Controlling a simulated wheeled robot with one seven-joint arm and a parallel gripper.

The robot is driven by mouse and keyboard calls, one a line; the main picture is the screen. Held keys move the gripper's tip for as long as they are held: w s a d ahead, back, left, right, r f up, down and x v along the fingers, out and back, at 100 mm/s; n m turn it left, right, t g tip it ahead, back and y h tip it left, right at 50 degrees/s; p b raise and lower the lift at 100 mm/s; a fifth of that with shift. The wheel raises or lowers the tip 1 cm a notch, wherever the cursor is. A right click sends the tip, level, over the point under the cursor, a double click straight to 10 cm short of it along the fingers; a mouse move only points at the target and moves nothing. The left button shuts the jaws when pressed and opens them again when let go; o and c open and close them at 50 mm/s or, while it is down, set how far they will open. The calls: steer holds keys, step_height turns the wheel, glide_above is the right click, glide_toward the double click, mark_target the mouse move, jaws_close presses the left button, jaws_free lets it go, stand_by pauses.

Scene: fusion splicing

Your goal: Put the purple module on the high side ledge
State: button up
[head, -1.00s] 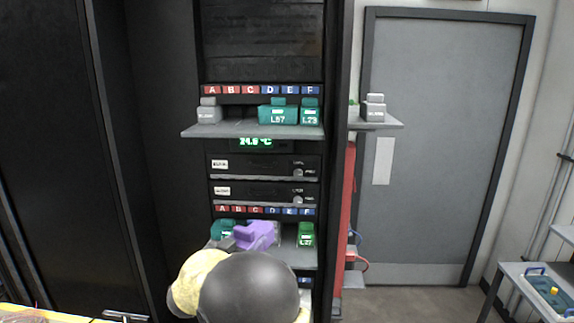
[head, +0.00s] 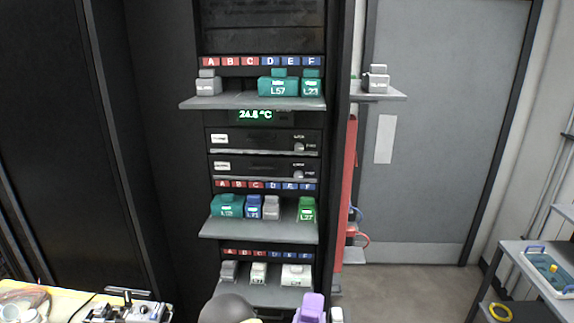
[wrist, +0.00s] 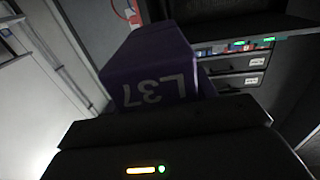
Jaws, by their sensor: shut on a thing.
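The purple module (head: 311,308) is at the bottom edge of the head view, in front of the rack and below its lowest shelf. In the wrist view the purple module (wrist: 155,68) shows the label L37, upside down. My gripper (wrist: 165,115) is shut on it; the dark jaws cover its near end. The high side ledge (head: 388,97) sticks out to the right of the rack at the upper shelf's height. A grey module (head: 377,80) stands on this ledge, with a bit of green behind its left side.
The upper shelf (head: 235,102) holds a grey module and two teal ones, with a gap at its middle. The middle shelf (head: 260,232) and lower shelf hold several modules. A red panel (head: 346,200) with cables runs below the ledge. A cart (head: 535,265) stands right.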

steer(key=s+d+f+n+y+b, duration=0.1)
steer(key=s+d+f+n+y, duration=0.1)
steer(key=s+d+f+y, duration=0.2)
steer(key=s+d+f, duration=0.3)
steer(key=d+f, duration=0.1)
steer(key=f, duration=0.2)
steer(key=shift+s+d+f, duration=0.3)
steer(key=shift+s+d, duration=0.05)
steer(key=shift+d, duration=0.05)
stand_by(0.4)
steer(key=shift+f+n, duration=0.1)
steer(key=shift+n, duration=0.2)
stand_by(1.0)
stand_by(0.6)
stand_by(0.5)
